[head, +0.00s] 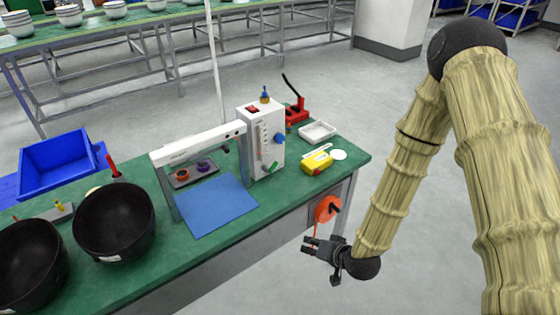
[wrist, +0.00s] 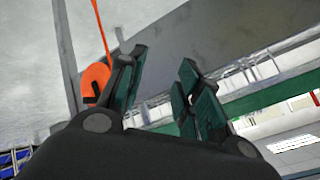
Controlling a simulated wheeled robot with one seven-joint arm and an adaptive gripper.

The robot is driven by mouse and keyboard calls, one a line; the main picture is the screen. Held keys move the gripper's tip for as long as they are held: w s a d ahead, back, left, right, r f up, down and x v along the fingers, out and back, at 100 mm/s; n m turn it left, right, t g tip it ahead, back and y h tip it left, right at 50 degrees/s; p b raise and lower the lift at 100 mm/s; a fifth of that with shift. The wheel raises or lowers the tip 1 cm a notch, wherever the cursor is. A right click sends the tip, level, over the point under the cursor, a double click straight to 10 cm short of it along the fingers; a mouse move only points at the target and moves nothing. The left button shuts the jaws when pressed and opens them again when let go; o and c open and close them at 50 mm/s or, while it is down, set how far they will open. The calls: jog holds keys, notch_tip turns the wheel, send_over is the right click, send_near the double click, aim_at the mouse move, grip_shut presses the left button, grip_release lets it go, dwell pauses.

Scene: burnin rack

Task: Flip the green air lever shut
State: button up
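The green air lever (head: 272,168) is small and sits low on the front of a white box with a gauge (head: 262,135), on the green table. It slants in the head view; I cannot tell from this whether it is open or shut. My gripper (head: 310,247) is in front of the table's edge, below the tabletop and well apart from the lever. In the wrist view my gripper (wrist: 160,82) has its two fingers spread, with nothing between them. The lever does not show in the wrist view.
An orange reel (head: 327,208) hangs at the table's front edge close to my gripper. A blue mat (head: 215,205), a white arch frame (head: 198,145), a yellow device (head: 317,163) and a white tray (head: 318,131) surround the box. Black bowls (head: 115,220) stand left.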

jog(key=w+a+r+t+y+p, duration=0.1)
jog(key=w+a+r+t+y, duration=0.1)
jog(key=w+r, duration=0.55)
jog(key=w+a+r+t+y, duration=0.25)
jog(key=w+r, duration=0.25)
jog(key=r, duration=0.5)
jog(key=shift+m+g+h, duration=0.25)
jog(key=shift+m+h, duration=0.05)
jog(key=shift+h, duration=0.05)
jog(key=p+x, duration=0.1)
jog(key=x, duration=0.2)
jog(key=p+x, duration=0.1)
jog(key=x, duration=0.7)
jog(key=shift+s+a+r+p, duration=0.1)
jog(key=shift+a+r+p, duration=0.1)
jog(key=shift+r+p, duration=0.15)
grip_shut()
